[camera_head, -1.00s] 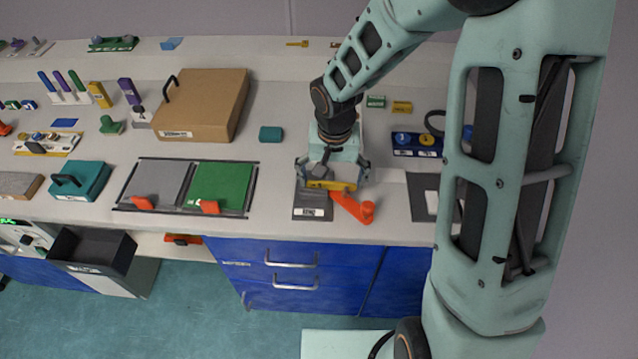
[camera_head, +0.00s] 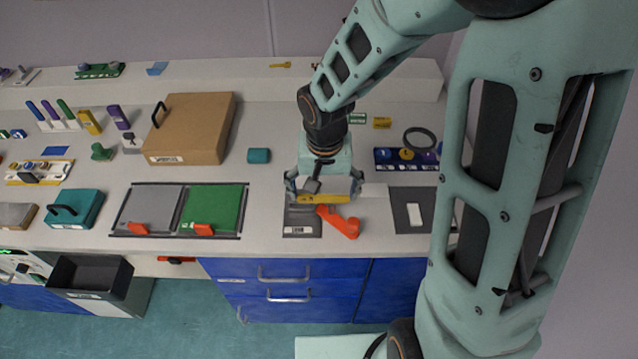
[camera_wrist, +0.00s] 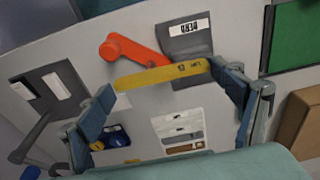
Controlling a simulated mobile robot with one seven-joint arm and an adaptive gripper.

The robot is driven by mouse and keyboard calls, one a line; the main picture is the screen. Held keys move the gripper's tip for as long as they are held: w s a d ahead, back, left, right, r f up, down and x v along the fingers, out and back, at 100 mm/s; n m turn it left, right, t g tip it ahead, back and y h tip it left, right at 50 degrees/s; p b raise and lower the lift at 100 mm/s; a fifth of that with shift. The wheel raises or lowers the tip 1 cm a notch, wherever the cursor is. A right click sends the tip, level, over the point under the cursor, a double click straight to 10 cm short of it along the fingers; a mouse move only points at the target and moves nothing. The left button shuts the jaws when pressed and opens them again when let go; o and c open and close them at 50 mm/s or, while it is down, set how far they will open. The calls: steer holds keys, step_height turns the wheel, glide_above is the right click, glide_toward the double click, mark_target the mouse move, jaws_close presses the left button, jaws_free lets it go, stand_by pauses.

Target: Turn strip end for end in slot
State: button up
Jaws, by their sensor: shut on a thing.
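A yellow strip (camera_head: 323,198) is held lengthwise between the two fingers of my gripper (camera_head: 325,192). In the wrist view the strip (camera_wrist: 160,75) spans the gap, with dark marks near its right end; my gripper (camera_wrist: 163,82) is shut on its two ends. The strip appears above the bench, near a dark grey labelled plate (camera_head: 301,220) and an orange lever (camera_head: 341,224). In the wrist view the plate (camera_wrist: 182,42) and lever (camera_wrist: 130,47) lie just beyond the strip. I cannot make out the slot clearly.
A white holder (camera_wrist: 166,124) shows below the strip in the wrist view. A dark mat with a white piece (camera_head: 413,216) lies to the right. Grey and green panels (camera_head: 215,208) lie to the left. The bench's front edge is close to the plate.

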steer(key=shift+s+d+r+p, duration=1.25)
steer(key=shift+s+r, duration=1.35)
steer(key=shift+s, duration=2.15)
steer(key=w+a+f+m+g, duration=0.1)
steer(key=w+m, duration=0.5)
steer(key=m, duration=1.1)
steer(key=w+a+f+m+g, duration=0.1)
steer(key=w+a+f+m, duration=0.2)
steer(key=m, duration=1.5)
steer(key=w+f, duration=0.2)
steer(key=w, duration=0.2)
steer(key=shift+w+m+g, duration=0.25)
steer(key=shift+m+g, duration=0.05)
steer(key=shift+g, duration=0.1)
steer(key=shift+f+b, duration=1.7)
steer(key=shift+f, duration=1)
